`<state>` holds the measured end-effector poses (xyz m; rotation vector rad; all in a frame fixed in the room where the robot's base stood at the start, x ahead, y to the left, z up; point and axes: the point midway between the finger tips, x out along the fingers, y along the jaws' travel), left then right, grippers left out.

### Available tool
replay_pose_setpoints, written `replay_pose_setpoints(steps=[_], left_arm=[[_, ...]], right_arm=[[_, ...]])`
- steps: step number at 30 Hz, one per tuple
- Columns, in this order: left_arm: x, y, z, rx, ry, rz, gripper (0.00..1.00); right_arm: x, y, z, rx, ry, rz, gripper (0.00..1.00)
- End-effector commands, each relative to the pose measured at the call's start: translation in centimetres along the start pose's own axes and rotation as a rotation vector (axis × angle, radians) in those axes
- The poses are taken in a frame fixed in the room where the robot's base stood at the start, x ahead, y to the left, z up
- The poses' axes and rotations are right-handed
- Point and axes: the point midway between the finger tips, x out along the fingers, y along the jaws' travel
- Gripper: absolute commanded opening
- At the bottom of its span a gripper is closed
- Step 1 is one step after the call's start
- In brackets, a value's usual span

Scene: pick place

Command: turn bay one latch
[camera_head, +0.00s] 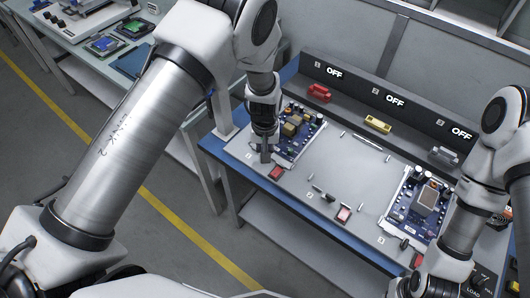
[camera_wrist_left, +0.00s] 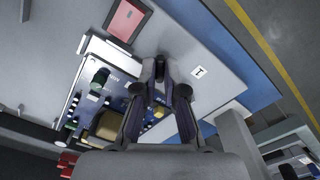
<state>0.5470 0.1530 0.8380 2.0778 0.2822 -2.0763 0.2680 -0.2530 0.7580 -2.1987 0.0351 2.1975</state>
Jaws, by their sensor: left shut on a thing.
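The bay one latch (camera_wrist_left: 159,68) is a small dark part at the front edge of bay one, mostly hidden by the fingers. My left gripper (camera_head: 265,153) points down over it in the head view. In the left wrist view the left fingers (camera_wrist_left: 160,78) converge and are shut on the latch. A blue circuit board (camera_head: 300,140) lies in bay one behind the gripper, partly covered by it. A red square button (camera_head: 277,172) is just right of the gripper and also shows in the left wrist view (camera_wrist_left: 126,20).
Bay two is empty, with a dark latch (camera_head: 323,194) and red button (camera_head: 343,214) in front. Bay three holds another board (camera_head: 421,203). Red (camera_head: 319,92), yellow (camera_head: 378,123) and grey (camera_head: 445,156) parts sit behind, below OFF signs. Another bench (camera_head: 60,22) stands upper left.

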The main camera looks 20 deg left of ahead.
Motion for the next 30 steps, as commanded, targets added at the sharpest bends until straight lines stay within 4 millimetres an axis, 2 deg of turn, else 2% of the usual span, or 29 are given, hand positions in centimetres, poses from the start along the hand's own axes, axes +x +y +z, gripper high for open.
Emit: replay_pose_setpoints(steps=[18,30], left_arm=[[0.1,0.0,0.0,-0.582,0.000,0.000,0.00],[0.1,0.0,0.0,-0.873,0.001,0.000,0.00]], right_arm=[[1.3,0.0,0.0,0.000,0.000,0.000,0.00],[1.7,0.0,0.0,0.000,0.000,0.000,0.00]])
